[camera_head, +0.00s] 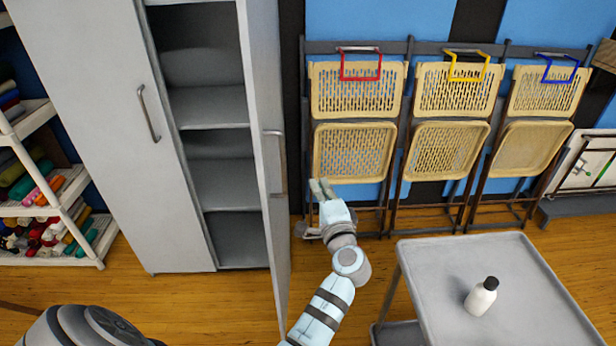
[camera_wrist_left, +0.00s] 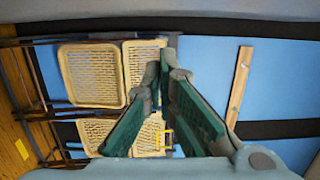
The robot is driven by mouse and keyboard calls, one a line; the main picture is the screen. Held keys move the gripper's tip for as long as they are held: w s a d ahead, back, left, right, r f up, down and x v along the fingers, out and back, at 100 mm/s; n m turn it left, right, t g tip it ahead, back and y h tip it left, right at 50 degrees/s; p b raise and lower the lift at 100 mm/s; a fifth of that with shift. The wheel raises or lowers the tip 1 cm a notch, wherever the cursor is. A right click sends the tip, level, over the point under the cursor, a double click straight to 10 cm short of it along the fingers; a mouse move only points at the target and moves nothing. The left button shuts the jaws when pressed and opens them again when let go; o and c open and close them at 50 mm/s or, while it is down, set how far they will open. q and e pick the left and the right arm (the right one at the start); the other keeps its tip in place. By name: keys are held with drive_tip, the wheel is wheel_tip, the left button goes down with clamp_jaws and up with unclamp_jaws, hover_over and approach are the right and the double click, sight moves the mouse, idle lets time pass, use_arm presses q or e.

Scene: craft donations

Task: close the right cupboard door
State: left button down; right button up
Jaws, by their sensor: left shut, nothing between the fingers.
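The grey cupboard has its left door (camera_head: 85,110) shut. Its right door (camera_head: 264,90) stands wide open, swung out toward me, so that the grey shelves (camera_head: 208,105) inside show. The handle (camera_head: 275,162) of the right door is about halfway up it. My left gripper (camera_head: 322,189) is to the right of the open door, apart from it, at about handle height in the picture. Its green-padded fingers show in the left wrist view (camera_wrist_left: 168,75), shut with nothing between them. My right gripper is not in view.
Folding chairs (camera_head: 355,150) hang on the blue and black wall behind my left gripper. A grey cart (camera_head: 540,300) with a white bottle (camera_head: 481,297) stands at the right. A white shelf rack (camera_head: 85,235) with craft goods stands left. Wooden floor is clear before the cupboard.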

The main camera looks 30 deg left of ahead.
use_arm(q)
drive_tip(key=w+a+p, duration=0.2)
drive_tip(key=a, duration=0.6)
drive_tip(key=shift+w+a+f, duration=0.2)
drive_tip(key=shift+w, duration=0.1)
